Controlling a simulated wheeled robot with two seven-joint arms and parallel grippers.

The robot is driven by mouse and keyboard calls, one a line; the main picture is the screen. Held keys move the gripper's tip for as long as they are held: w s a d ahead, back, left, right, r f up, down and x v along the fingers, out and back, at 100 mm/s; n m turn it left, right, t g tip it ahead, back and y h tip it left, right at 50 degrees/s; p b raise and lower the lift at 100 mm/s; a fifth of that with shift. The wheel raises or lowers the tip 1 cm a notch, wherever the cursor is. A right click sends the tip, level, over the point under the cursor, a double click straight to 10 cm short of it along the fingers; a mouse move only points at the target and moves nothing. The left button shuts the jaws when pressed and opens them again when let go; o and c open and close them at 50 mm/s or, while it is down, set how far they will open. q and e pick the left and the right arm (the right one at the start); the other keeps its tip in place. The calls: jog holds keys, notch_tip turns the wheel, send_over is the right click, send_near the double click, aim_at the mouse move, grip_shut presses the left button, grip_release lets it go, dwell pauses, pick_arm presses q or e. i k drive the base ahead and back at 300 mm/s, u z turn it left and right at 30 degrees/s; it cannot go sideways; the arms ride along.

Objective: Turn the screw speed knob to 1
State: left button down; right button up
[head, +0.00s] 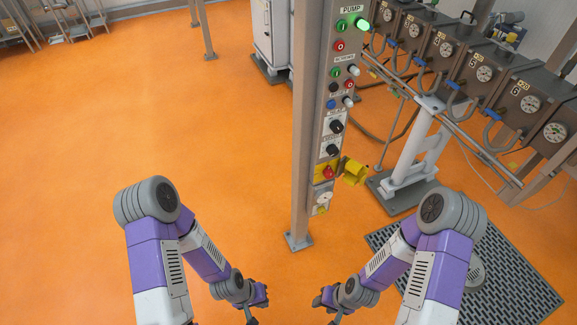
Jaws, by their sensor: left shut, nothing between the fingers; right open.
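The control panel (325,88) is a tall narrow grey column with buttons and knobs, standing ahead of me right of centre. Two black rotary knobs sit low on it, an upper knob (336,126) and a lower knob (332,149). Their labels and pointer settings are too small to read, so I cannot tell which is the screw speed knob. My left gripper (252,319) and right gripper (335,319) are at the bottom edge, mostly cut off, well apart from the panel. The left is shut and empty; the right is open.
A lit green lamp (362,24) is near the panel's PUMP label. A red button with a yellow surround (327,172) sits below the knobs. Machinery with round gauges (484,73) stands at right, with a dark floor grate (520,290). Orange floor (150,120) at left is clear.

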aim_at(332, 150)
jog(key=u, duration=1)
jog(key=i, duration=0.75)
jog(key=z, duration=0.4)
